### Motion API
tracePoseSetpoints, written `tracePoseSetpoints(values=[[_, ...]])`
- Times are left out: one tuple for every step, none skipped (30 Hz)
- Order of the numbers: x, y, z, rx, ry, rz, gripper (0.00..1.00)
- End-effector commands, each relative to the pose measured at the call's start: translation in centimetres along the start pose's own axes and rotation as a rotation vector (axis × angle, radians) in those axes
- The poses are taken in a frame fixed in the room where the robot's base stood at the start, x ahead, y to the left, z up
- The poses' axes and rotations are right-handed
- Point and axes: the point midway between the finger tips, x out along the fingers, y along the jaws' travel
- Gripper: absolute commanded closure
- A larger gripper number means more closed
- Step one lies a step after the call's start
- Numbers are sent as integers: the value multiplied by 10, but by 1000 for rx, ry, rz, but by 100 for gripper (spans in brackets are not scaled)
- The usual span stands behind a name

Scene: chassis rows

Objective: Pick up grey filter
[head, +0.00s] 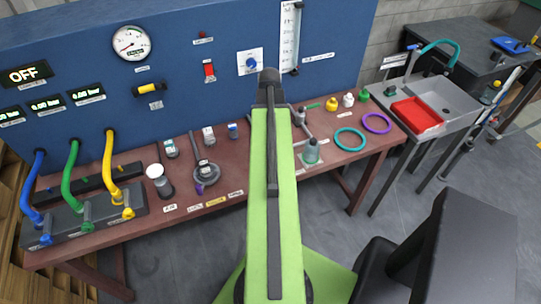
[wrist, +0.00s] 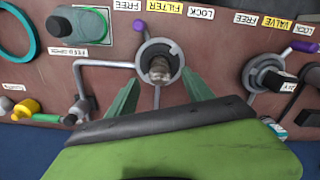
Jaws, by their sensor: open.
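In the wrist view, the grey filter (wrist: 160,65) is a short, ribbed grey-brown piece. It sits inside a round grey ring holder (wrist: 145,52) on the brown bench, with a purple-tipped lever (wrist: 139,25) on the side by the labels, nearest the FREE label. My gripper (wrist: 160,79) is open, its two green fingers one on each side of the filter. I see no clear contact with it. In the head view, my green arm hides the filter and the gripper.
A valve (wrist: 271,75) with its own purple-tipped lever is on the right in the wrist view. A feed reservoir (head: 311,151) stands right of my arm in the head view. Thin grey pipe (wrist: 100,63) runs near the holder. A blue panel (head: 190,35) rises behind the bench.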

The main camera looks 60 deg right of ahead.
Motion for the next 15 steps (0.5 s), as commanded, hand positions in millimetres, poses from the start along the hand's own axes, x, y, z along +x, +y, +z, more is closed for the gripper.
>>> tracePoseSetpoints(values=[[5,0,0,0,0,0,40],[5,0,0,0,0,0,40],[3,0,0,0,0,0,40],[3,0,0,0,0,0,40],[4,0,0,0,0,0,40],[7,0,-1,0,0,0,40],[10,0,-1,0,0,0,40],[14,0,-2,0,0,0,40],[21,1,-2,-1,0,0,40],[26,1,-3,-1,0,0,40],[32,2,-4,-1,0,0,40],[40,2,-5,-1,0,0,40],[45,2,-6,-1,0,0,40],[50,2,-5,0,0,0,40],[55,2,-5,-1,0,0,40]])
